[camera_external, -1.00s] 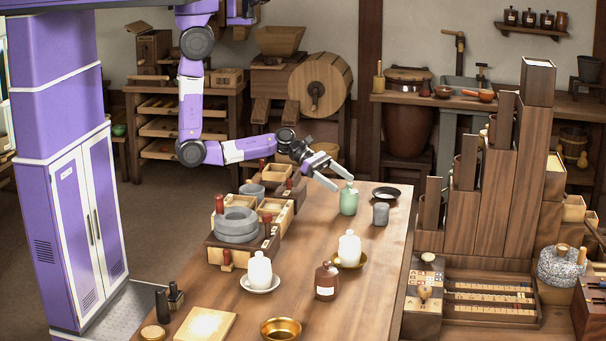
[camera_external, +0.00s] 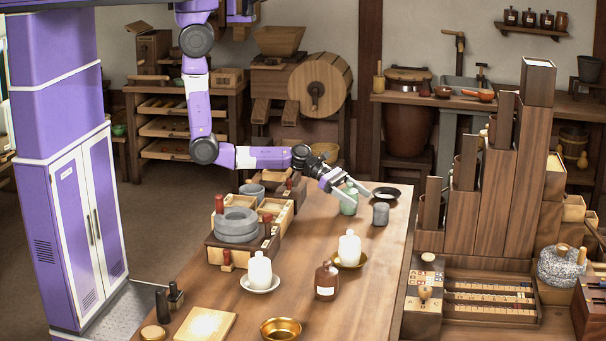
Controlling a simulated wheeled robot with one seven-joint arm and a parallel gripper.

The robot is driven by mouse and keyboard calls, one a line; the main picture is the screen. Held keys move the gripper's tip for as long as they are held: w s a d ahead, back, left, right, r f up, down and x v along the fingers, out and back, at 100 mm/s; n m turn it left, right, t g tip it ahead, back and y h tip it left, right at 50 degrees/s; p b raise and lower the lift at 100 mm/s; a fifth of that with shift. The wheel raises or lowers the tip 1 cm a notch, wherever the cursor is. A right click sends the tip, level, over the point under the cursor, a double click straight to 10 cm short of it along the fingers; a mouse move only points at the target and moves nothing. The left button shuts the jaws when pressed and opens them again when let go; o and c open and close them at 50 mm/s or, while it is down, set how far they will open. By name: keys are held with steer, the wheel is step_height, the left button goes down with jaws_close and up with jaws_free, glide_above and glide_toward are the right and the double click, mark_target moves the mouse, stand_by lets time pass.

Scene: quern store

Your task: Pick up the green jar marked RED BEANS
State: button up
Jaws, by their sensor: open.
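The green jar (camera_external: 348,206) stands upright near the far end of the wooden table, partly hidden by my gripper. No marking on it is readable from here. My gripper (camera_external: 357,194) is open, its fingers pointing down and right at the jar's upper part. One finger passes in front of the jar and the other shows behind or beside its top. I cannot tell whether they touch it.
A grey cup (camera_external: 381,214) stands just right of the jar, and a dark dish (camera_external: 386,193) lies behind it. A stone quern (camera_external: 236,225) is to the left. White jars (camera_external: 259,270) and a brown bottle (camera_external: 327,281) stand nearer. The table's middle (camera_external: 300,240) is clear.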

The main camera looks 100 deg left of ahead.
steer(key=shift+c, duration=0.4)
jaws_close()
steer(key=shift+r, duration=0.1)
